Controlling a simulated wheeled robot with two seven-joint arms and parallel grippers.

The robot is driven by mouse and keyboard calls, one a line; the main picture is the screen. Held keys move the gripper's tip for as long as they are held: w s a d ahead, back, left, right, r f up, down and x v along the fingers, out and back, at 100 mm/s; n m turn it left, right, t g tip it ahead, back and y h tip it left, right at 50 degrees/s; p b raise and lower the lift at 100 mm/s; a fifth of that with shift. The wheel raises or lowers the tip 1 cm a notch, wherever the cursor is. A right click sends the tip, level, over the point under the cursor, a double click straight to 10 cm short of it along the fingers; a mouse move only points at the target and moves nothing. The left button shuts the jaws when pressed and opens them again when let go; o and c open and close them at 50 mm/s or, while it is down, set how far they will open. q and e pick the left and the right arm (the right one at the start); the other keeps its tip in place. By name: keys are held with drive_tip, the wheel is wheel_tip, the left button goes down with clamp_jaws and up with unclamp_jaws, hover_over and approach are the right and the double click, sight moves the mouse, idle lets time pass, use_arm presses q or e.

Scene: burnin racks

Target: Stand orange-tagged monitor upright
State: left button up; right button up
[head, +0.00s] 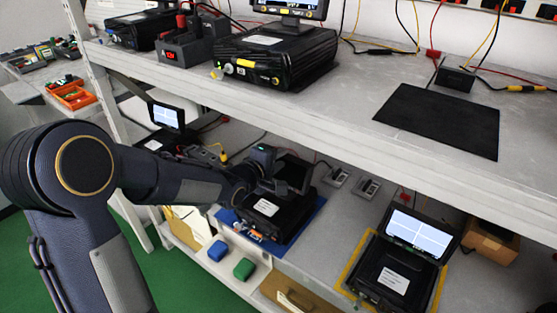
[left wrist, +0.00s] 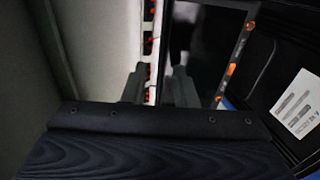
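The monitor with orange marks along one edge (left wrist: 232,70) fills the upper middle of the left wrist view; its screen is dark. In the head view a dark, tilted monitor (head: 294,173) stands at the back of a black case (head: 285,213) on a blue mat (head: 305,229), on the lower shelf. My left gripper (head: 268,168) is at this monitor's left side. In the left wrist view its two fingers (left wrist: 158,88) are apart, one overlapping the monitor's left part in the picture; contact cannot be told. My right gripper is not in view.
A case with a lit, raised screen (head: 420,233) stands on a yellow-edged mat to the right. Another lit screen (head: 167,116) is at the left. The upper shelf (head: 330,110) hangs over this work area. Blue (head: 217,250) and green (head: 244,268) blocks lie in front.

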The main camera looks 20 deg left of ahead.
use_arm(q)
drive_tip(key=shift+c, duration=0.3)
clamp_jaws()
idle(1.1)
